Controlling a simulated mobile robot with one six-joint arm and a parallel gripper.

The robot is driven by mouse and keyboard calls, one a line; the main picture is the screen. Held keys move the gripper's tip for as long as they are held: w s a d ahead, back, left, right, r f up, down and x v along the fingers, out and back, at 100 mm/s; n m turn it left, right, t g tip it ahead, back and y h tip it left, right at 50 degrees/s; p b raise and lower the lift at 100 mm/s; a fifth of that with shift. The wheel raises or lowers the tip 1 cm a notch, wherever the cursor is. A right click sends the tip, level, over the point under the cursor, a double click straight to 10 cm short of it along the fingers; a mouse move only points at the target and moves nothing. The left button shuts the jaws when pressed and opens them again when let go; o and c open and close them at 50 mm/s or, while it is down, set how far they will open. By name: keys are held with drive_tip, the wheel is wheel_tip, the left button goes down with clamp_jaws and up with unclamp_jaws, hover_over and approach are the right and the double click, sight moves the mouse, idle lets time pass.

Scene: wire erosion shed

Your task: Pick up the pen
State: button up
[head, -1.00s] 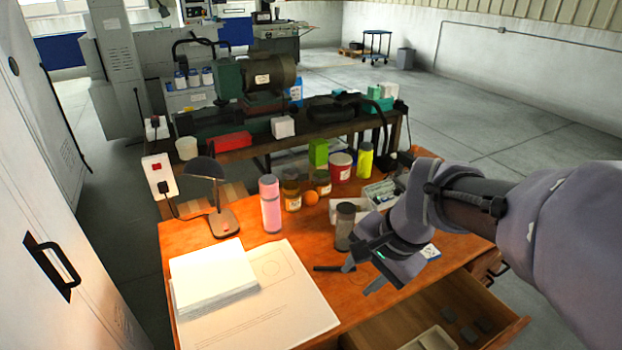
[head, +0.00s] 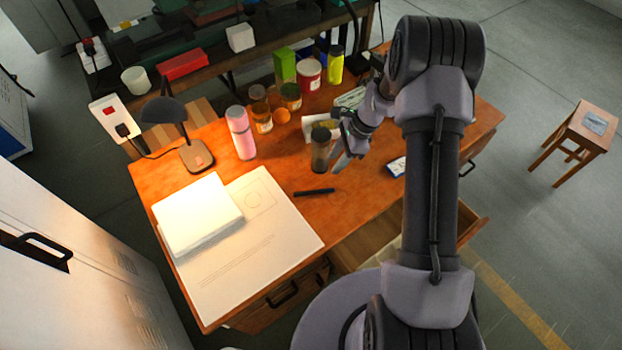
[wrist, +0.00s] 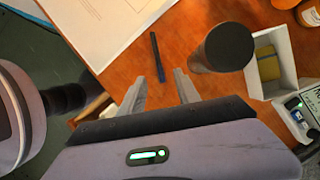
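The pen (head: 314,192) is a thin black stick lying flat on the orange wooden desk (head: 270,182), just right of the large paper sheet. It also shows in the wrist view (wrist: 157,57), beyond my fingertips and roughly between their lines. My gripper (head: 347,162) is above the desk, to the right of the pen and apart from it. In the wrist view my gripper (wrist: 157,78) has its two fingers spread, with nothing between them.
A dark-lidded grey tumbler (head: 320,150) stands close to the pen and my fingers. A pink bottle (head: 241,133), several jars and an orange (head: 282,116) stand behind. A paper stack (head: 198,215) and lamp (head: 185,135) are left. An open drawer (head: 472,222) juts out at the right.

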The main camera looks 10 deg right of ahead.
sight(315, 191)
drive_tip(key=b+x, duration=0.1)
drive_tip(key=x, duration=0.4)
drive_tip(key=b+x, duration=0.1)
drive_tip(key=x, duration=0.4)
drive_tip(key=b+x, duration=0.1)
drive_tip(key=x, duration=0.4)
drive_tip(key=shift+s+d, duration=0.2)
drive_tip(key=shift+s, duration=0.15)
clamp_jaws()
